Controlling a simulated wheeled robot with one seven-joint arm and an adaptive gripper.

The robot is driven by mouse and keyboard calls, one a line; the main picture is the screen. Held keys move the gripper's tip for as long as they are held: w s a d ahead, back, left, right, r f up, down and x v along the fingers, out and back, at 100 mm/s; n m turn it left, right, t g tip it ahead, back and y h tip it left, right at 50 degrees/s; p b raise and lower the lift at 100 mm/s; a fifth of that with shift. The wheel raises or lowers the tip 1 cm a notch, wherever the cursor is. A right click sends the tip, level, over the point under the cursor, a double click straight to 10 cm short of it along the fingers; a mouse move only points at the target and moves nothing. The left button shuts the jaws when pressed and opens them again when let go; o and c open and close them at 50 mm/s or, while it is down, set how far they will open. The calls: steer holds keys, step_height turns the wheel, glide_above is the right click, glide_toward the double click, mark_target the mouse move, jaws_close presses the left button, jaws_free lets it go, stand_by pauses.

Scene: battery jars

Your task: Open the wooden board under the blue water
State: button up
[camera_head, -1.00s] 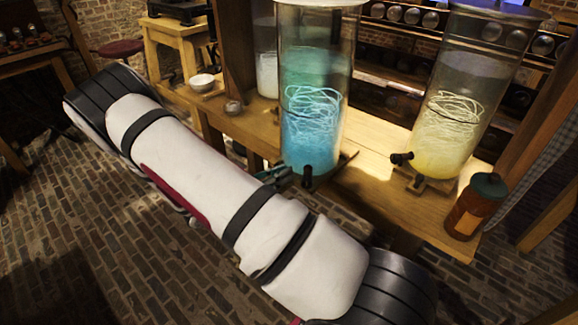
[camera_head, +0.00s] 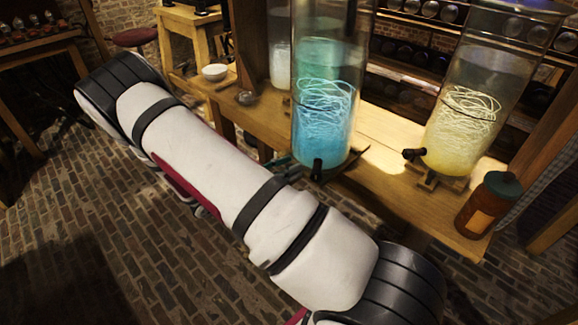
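The tall glass jar of blue water (camera_head: 322,120) stands on the wooden table, with pale coiled strands inside and a black tap (camera_head: 317,168) low on its front. Only a dark edge of the board under it shows beside the base; most of the board is hidden, and I cannot tell its position. My white arm crosses the view in front of the table. A small dark part of my gripper (camera_head: 283,163) shows just left of the tap, near the jar's base. The rest is hidden behind my arm, so its opening and any contact are unclear.
A jar of yellow liquid (camera_head: 462,135) with a black tap stands to the right. A brown bottle with a green cap (camera_head: 488,205) is near the table's front right corner. A white bowl (camera_head: 215,72) and a pale-filled jar (camera_head: 281,65) are further left. Brick floor lies in front.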

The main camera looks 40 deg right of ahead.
steer(key=w+a, duration=0.2)
steer(key=a, duration=0.9)
steer(key=shift+a, duration=0.15)
steer(key=shift+r, duration=0.1)
steer(key=s+a+r+m+g+y, duration=0.1)
steer(key=s+r+m+y, duration=0.45)
steer(key=r, duration=0.35)
steer(key=s+r+m+g+y, duration=0.1)
steer(key=s+r+m+y, duration=0.35)
steer(key=s+r, duration=0.3)
steer(key=s+a+r+m+t+y, duration=0.3)
steer(key=s+a+r+y, duration=0.1)
steer(key=s, duration=0.4)
steer(key=s+a+r+m+t+y, duration=0.3)
steer(key=s+a+m+t+y, duration=0.1)
steer(key=s, duration=0.4)
step_height(320, 180, up, 16)
steer(key=t+p, duration=0.2)
steer(key=p, duration=1.2)
steer(key=shift+w, duration=0.25)
